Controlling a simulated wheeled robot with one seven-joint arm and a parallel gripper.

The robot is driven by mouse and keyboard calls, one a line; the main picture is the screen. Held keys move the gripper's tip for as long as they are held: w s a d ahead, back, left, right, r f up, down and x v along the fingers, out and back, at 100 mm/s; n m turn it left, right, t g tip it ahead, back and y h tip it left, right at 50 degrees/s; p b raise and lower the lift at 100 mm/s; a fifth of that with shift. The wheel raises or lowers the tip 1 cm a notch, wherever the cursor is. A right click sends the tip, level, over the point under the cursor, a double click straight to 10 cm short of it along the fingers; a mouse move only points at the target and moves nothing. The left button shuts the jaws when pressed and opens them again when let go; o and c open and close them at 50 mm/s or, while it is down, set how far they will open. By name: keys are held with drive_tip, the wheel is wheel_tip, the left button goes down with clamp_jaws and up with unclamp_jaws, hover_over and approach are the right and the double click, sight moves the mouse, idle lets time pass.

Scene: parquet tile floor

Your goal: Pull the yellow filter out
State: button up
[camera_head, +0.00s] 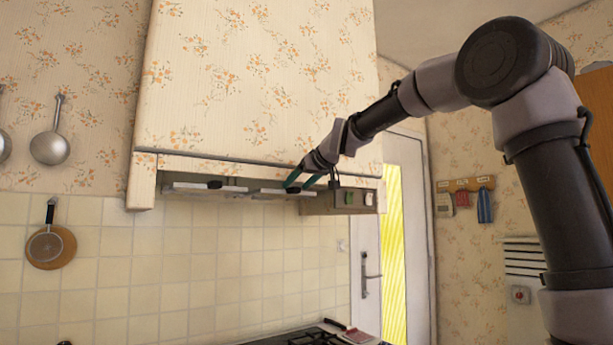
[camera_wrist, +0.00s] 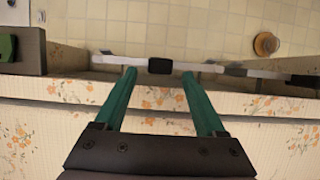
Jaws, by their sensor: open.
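Two flat, pale grey-white filter panels sit under the range hood, a left one (camera_head: 190,187) and a right one (camera_head: 262,191). Neither looks clearly yellow. Each has a small black handle on its front edge. My gripper (camera_head: 304,182) is at the right panel, its teal fingers open. In the wrist view, the fingertips of my gripper (camera_wrist: 159,74) stand either side of the right panel's black handle (camera_wrist: 160,66), with gaps on both sides. The right panel's pale edge (camera_wrist: 130,61) runs behind the fingertips. The left panel's handle (camera_wrist: 235,71) shows farther right.
The floral hood (camera_head: 255,80) overhangs the panels, its lower edge close to my fingers. A grey control box (camera_head: 338,200) is just right of the gripper. The stove (camera_head: 310,337) is below, with open space between.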

drive_tip(key=shift+x, duration=1.1)
clamp_jaws()
